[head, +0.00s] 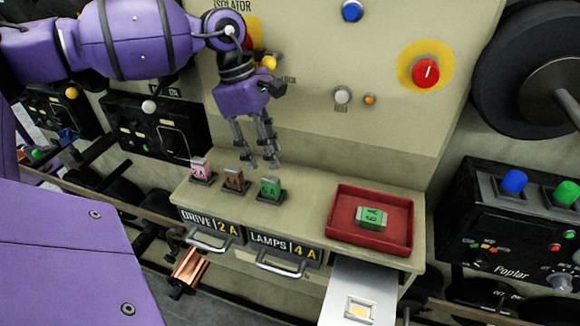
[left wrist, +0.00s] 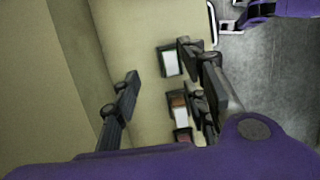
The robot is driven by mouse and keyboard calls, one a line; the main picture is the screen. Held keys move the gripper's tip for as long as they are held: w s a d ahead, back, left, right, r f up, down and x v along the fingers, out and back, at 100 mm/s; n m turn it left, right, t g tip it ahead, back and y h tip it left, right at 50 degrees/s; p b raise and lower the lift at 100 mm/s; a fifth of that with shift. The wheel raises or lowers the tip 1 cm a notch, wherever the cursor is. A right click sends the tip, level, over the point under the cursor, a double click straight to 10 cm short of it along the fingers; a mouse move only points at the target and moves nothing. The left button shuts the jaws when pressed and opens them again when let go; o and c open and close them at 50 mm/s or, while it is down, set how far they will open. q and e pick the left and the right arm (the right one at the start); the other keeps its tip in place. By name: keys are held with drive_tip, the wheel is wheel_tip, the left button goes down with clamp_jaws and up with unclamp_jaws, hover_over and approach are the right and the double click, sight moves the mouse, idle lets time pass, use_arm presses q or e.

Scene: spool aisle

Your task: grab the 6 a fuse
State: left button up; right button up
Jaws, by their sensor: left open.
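A green fuse (head: 371,217) with a marking that reads like 6 A lies in a red tray (head: 342,232) on the right of the ledge. Another green fuse (head: 270,187) stands in the rightmost of three holders on the ledge; its marking is too small to read surely. It also shows in the left wrist view (left wrist: 171,62). My left gripper (head: 257,160) points down above the ledge, just behind and above the brown and green fuses. Its fingers are apart with nothing between them, as the left wrist view (left wrist: 165,95) also shows. My right gripper is not in view.
A brown fuse (head: 234,179) and a pink fuse (head: 200,170) stand left of the green one. Drawers labelled DRIVE 2 A (head: 209,226) and LAMPS 4 A (head: 283,249) are below. A red button (head: 425,73) is on the panel behind. The ledge between holders and tray is bare.

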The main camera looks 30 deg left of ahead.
sight(268, 177)
use_arm(q)
drive_tip(key=shift+s+f, duration=0.65)
drive_tip(key=shift+f, duration=0.15)
drive_tip(key=x, duration=0.2)
drive_tip(key=p+x, duration=0.1)
drive_tip(key=x, duration=0.1)
drive_tip(key=shift+s+f, duration=0.2)
drive_tip(key=shift+f, duration=0.45)
drive_tip(key=c, duration=0.4)
clamp_jaws()
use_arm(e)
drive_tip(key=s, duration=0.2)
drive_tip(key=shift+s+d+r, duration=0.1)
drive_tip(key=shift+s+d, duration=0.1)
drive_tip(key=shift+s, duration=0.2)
